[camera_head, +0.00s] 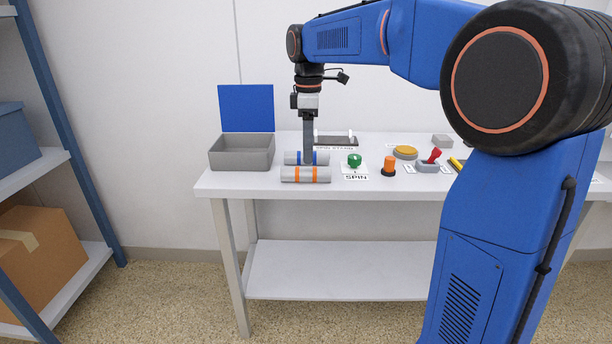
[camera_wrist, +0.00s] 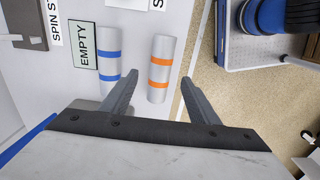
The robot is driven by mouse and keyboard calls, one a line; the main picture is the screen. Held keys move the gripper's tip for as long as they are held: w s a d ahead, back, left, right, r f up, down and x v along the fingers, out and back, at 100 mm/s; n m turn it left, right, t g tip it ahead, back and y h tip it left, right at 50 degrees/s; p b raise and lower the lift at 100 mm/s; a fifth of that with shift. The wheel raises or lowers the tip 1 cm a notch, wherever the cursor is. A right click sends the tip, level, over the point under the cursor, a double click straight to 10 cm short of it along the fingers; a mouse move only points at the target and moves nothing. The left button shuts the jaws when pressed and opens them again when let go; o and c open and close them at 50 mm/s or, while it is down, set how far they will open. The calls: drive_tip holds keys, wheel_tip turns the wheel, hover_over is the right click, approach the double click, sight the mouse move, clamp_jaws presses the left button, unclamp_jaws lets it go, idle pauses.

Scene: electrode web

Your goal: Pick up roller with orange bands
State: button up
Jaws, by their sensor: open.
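The roller with orange bands (camera_head: 306,174) is a light grey cylinder lying near the table's front edge. It also shows in the wrist view (camera_wrist: 159,68), between the lines of my two fingers. A similar roller with blue bands (camera_head: 292,157) lies just behind it, partly hidden by my gripper; in the wrist view this roller (camera_wrist: 110,65) is left of the orange-banded one, close to my left finger. My gripper (camera_head: 308,160) points down over the rollers, open and empty. In the wrist view my gripper's fingertips (camera_wrist: 160,77) are apart. I cannot tell their exact height above the roller.
A grey open box (camera_head: 242,153) with a blue panel behind stands left on the white table (camera_head: 225,188). Right of the rollers are a green knob (camera_head: 354,160), an orange button (camera_head: 389,167) and a red switch (camera_head: 433,156). An EMPTY label (camera_wrist: 83,45) lies beside the blue-banded roller.

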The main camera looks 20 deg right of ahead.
sight(306, 175)
drive_tip(key=shift+a+f, duration=0.15)
drive_tip(key=shift+f, duration=1.5)
drive_tip(key=shift+a+f, duration=0.15)
drive_tip(key=shift+f, duration=1.5)
drive_tip(key=c, duration=1.3)
